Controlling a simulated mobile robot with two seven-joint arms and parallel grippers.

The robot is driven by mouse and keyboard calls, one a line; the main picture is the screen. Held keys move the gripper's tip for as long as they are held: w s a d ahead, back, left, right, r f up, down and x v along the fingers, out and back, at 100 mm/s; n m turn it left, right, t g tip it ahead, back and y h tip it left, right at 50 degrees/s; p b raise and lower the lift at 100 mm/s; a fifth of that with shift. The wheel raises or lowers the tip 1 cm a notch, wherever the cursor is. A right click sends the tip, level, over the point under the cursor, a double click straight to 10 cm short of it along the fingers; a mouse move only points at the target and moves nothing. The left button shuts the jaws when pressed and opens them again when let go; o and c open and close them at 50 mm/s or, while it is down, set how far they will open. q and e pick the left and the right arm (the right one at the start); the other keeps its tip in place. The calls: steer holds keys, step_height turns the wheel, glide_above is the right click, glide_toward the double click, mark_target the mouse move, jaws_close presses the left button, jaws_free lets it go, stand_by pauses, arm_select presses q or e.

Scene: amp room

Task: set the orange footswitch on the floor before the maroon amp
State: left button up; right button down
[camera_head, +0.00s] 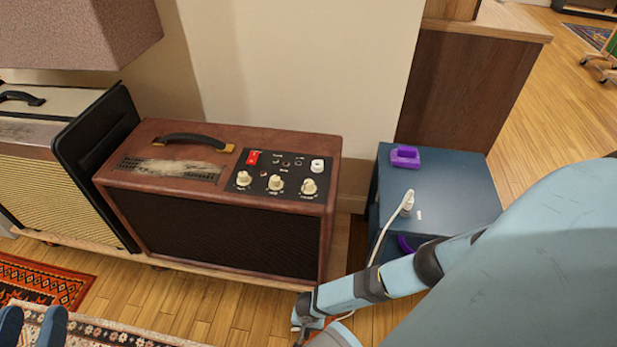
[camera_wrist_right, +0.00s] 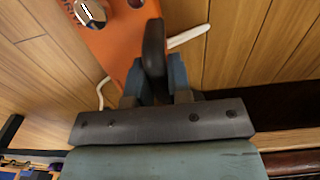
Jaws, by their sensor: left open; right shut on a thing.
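The maroon amp (camera_head: 225,205) stands on a low wooden board, its dark grille facing the open floor and its control panel on top. The orange footswitch (camera_wrist_right: 108,38) shows in the right wrist view, cut off by the top edge, with round metal parts on it. My right gripper (camera_wrist_right: 155,85) is shut on it, over the wooden floor. I cannot tell whether the footswitch touches the floor. In the head view my right gripper is at the bottom, near the amp's front right corner, mostly hidden. My left gripper (camera_head: 31,326) is open and empty at the bottom left.
A white cable (camera_head: 383,237) runs from a plug on the blue cabinet (camera_head: 455,185) down past my right arm. A purple object (camera_head: 405,157) sits on the cabinet. A cream amp (camera_head: 50,180) stands left. Patterned rugs (camera_head: 45,282) lie front left; bare floor (camera_head: 215,315) shows before the maroon amp.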

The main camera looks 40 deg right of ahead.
steer(key=shift+w+d, duration=0.1)
steer(key=shift+w, duration=0.05)
steer(key=c, duration=1.1)
jaws_free()
arm_select(q)
steer(key=shift+s+d, duration=0.15)
steer(key=shift+d, duration=0.05)
arm_select(e)
steer(key=shift+o, duration=0.2)
step_height(320, 180, up, 2)
steer(key=shift+r+p, duration=0.1)
steer(key=shift+p, duration=0.75)
arm_select(q)
steer(key=s+n+p, duration=0.1)
steer(key=p, duration=0.1)
steer(key=s+d+n+g+p, duration=0.1)
steer(key=n, duration=0.1)
steer(key=s+n+y+p, duration=0.1)
steer(key=p, duration=0.1)
steer(key=shift+d+r+g+p, duration=0.2)
steer(key=shift+d+g+p, duration=0.15)
steer(key=shift+d+g, duration=0.05)
arm_select(e)
step_height(320, 180, up, 10)
